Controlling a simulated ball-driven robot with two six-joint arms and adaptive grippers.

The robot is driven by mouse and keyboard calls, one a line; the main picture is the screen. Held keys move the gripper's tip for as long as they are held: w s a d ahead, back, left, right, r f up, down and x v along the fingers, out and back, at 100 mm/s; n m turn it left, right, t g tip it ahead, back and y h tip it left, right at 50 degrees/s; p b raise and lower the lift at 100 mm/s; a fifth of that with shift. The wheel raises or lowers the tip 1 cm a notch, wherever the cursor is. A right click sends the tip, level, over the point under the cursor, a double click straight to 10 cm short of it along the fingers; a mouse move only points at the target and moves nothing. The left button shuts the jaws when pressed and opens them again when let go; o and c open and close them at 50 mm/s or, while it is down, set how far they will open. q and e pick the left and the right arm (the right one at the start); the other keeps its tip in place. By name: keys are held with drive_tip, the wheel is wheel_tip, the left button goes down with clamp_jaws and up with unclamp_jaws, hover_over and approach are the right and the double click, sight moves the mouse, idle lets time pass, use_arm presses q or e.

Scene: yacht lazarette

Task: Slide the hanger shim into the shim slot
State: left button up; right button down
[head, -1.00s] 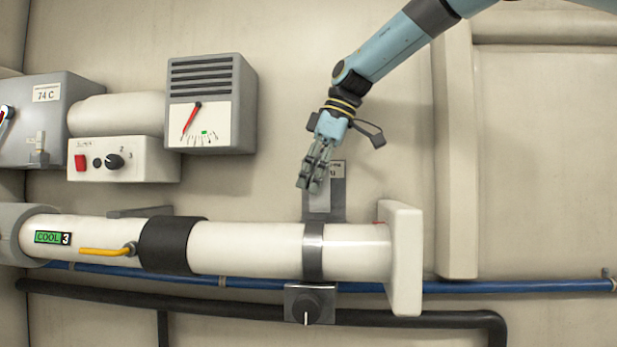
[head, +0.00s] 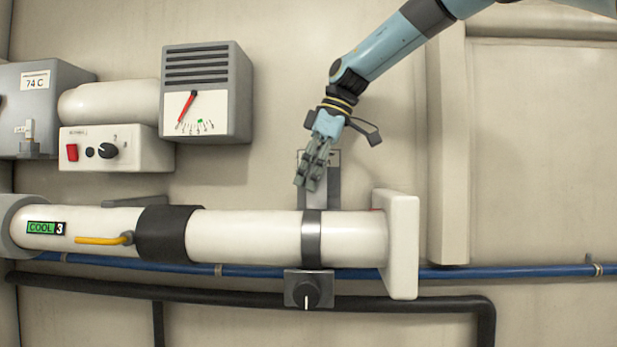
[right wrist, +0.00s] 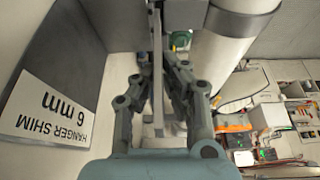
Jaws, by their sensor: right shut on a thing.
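My right gripper (head: 302,184) is just above the white pipe, in front of the grey hanger bracket (head: 334,190). In the right wrist view its fingers (right wrist: 160,80) are shut on the hanger shim, a thin pale grey strip (right wrist: 157,60) seen nearly edge-on. The strip points away from the palm, beside the pipe. A label plate (right wrist: 46,113) reading "HANGER SHIM 6 mm" is at the left of that view. The fingers hide part of the bracket in the head view. The slot opening does not show clearly, and I cannot tell whether the shim touches it. My left gripper is not in view.
The white pipe (head: 250,236) runs across below my gripper, with a metal strap (head: 312,238) and a white end flange (head: 403,245). A knob box (head: 308,290) is under it. A gauge box (head: 207,95) hangs at left. The wall at right is clear.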

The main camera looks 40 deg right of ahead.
sight(310, 196)
drive_tip(key=shift+s+a, duration=0.1)
drive_tip(key=shift+f+b, duration=1.6)
drive_tip(key=shift+f, duration=0.65)
idle(0.4)
drive_tip(key=c, duration=1.4)
unclamp_jaws()
drive_tip(key=shift+r, duration=0.35)
drive_tip(key=v, duration=1.1)
drive_tip(key=shift+s, duration=0.15)
